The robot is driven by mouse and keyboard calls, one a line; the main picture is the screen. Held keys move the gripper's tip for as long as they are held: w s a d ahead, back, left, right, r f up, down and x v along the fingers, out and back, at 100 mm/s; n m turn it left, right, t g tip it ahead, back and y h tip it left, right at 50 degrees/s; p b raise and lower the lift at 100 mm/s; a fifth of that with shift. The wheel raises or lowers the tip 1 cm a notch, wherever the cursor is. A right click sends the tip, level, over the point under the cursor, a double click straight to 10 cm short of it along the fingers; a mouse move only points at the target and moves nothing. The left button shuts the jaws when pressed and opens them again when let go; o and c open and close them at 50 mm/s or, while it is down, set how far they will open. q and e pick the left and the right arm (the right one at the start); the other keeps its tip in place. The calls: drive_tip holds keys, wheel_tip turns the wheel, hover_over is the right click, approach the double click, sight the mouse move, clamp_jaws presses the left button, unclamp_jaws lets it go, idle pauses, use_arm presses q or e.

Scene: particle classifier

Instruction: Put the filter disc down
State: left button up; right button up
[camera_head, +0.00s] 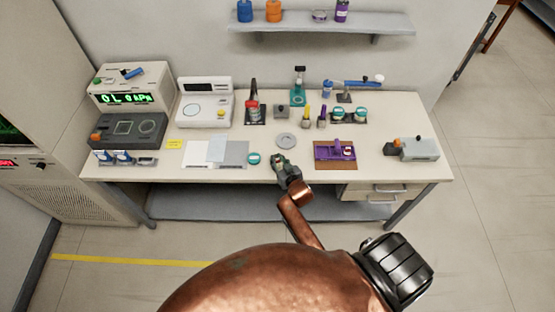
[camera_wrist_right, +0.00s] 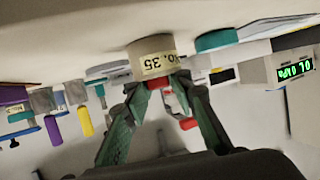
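My right gripper (camera_head: 284,166) is low at the front edge of the table, near the middle. In the right wrist view its two green fingers (camera_wrist_right: 165,84) converge on a short beige cylinder (camera_wrist_right: 150,54) with a printed label. The fingertips overlap its edge; I cannot tell whether they grip it or only stand before it. No item is clearly recognisable as the filter disc. A flat grey round disc (camera_head: 286,140) lies on the table just behind the gripper. My left gripper is not in view.
A teal ring (camera_head: 253,158) is left of the gripper, beside grey and white sheets (camera_head: 230,153). A purple fixture on a brown mat (camera_head: 335,151) is to the right. Several bottles and instruments line the back. The front strip between gripper and mat is free.

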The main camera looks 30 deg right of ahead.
drive_tip(key=shift+s+d+f, duration=0.1)
drive_tip(key=shift+s+f, duration=0.05)
drive_tip(key=shift+f, duration=0.15)
drive_tip(key=shift+r, duration=0.2)
drive_tip(key=shift+r+p, duration=0.45)
drive_tip(key=shift+r, duration=0.1)
drive_tip(key=v, duration=1.2)
drive_tip(key=s+a+f+n+g+y, duration=0.15)
drive_tip(key=s+f, duration=0.35)
drive_tip(key=f, duration=0.6)
drive_tip(key=s+a+f+g, duration=0.1)
drive_tip(key=s+f+g, duration=0.3)
drive_tip(key=f, duration=0.6)
drive_tip(key=s+a+f+n+g, duration=0.1)
drive_tip(key=s+f, duration=0.5)
drive_tip(key=f, duration=0.5)
drive_tip(key=s+f+g, duration=0.2)
drive_tip(key=s+f, duration=0.3)
drive_tip(key=s, duration=0.5)
drive_tip(key=s+d+f+g, duration=0.1)
drive_tip(key=s+f+g, duration=0.1)
drive_tip(key=s+f, duration=0.4)
drive_tip(key=s+f+g, duration=0.2)
drive_tip(key=s+f, duration=0.4)
drive_tip(key=s, duration=0.9)
drive_tip(key=shift+d+n, duration=0.15)
drive_tip(key=shift+n, duration=0.2)
